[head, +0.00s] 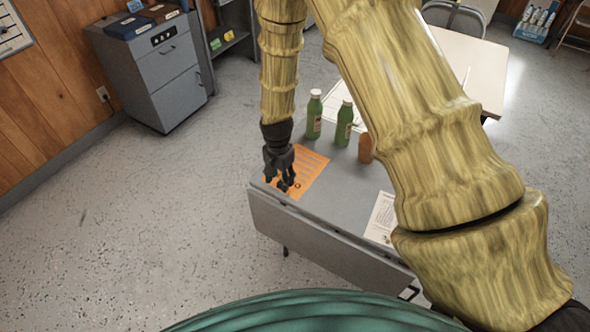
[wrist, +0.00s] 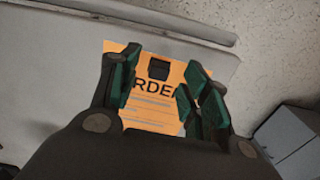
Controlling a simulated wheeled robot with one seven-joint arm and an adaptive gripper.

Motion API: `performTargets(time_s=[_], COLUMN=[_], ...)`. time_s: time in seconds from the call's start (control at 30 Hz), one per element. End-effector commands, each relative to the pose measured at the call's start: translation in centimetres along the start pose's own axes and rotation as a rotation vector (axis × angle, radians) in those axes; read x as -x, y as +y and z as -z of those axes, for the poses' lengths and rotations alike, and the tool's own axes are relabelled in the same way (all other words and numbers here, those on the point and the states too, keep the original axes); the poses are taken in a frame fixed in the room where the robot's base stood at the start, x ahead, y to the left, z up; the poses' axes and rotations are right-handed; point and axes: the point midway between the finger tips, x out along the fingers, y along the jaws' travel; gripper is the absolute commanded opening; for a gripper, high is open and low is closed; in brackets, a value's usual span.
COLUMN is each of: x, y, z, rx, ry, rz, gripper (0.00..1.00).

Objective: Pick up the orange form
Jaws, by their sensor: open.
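The orange form (head: 309,170) lies flat on the grey table near its left end. It also shows in the wrist view (wrist: 150,107), with bold black lettering and a small dark block (wrist: 159,69) at its top edge. My gripper (head: 287,183) points down over the form in the head view. In the wrist view my gripper (wrist: 160,90) is open, its green-padded fingers on either side of the form's middle, with nothing between them. The fingers and palm hide parts of the form. I cannot tell whether the fingertips touch it.
Two green bottles (head: 314,115) (head: 344,123) and an orange-brown container (head: 365,148) stand behind the form on the table (head: 346,180). A white printed sheet (head: 381,218) lies to the right. A grey cabinet (head: 160,75) stands at the back left. The floor left of the table is clear.

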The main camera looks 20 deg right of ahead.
Motion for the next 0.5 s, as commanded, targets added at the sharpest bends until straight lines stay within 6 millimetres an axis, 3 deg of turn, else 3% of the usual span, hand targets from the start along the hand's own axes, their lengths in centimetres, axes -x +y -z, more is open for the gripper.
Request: performTargets(time_s=[0.2, 0.5], x=[-1.8, -2.4], y=[0.0, 0.0], z=[0.0, 0.0], rx=[0.002, 0.001], ry=[0.000, 0.000], rz=[-0.001, 0.000], gripper=[0.46, 0.46])
